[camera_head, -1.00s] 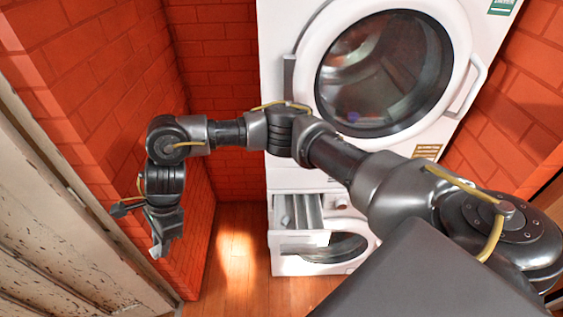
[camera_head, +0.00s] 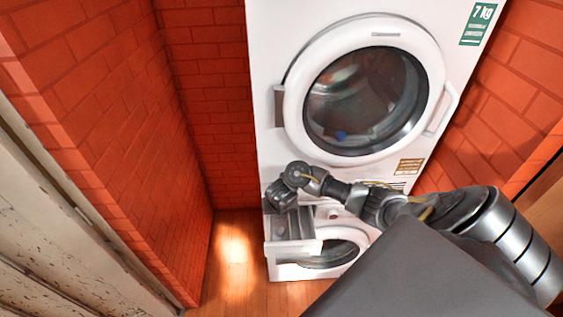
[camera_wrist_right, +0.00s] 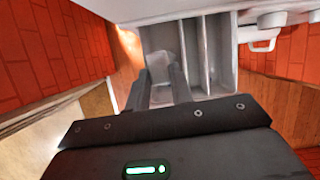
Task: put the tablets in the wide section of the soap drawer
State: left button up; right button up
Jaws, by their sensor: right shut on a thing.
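The soap drawer (camera_head: 293,249) is pulled out of the white lower machine. In the right wrist view the drawer (camera_wrist_right: 207,55) has a wide section at left and narrower ones at right, split by upright dividers. My right gripper (camera_wrist_right: 158,78) is shut on a pale tablet (camera_wrist_right: 158,64). It holds the tablet over the wide section; whether the tablet touches the floor of the section I cannot tell. In the head view my right gripper (camera_head: 285,208) is at the drawer's left part, and the tablet is hidden. No other tablet can be made out. My left gripper is not in view.
Above the drawer is a large machine with a round glass door (camera_head: 365,100). The lower machine's round door (camera_head: 335,254) is right of the drawer. Brick walls (camera_head: 215,100) stand on both sides. The wooden floor (camera_head: 235,255) left of the drawer is clear.

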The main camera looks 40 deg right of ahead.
jog(key=shift+s+d, duration=0.2)
jog(key=shift+d, duration=0.15)
notch_tip(320, 180, down, 6)
jog(key=b, duration=0.5)
jog(key=shift+f, duration=0.1)
jog(key=o, duration=1)
jog(key=shift+o, duration=0.2)
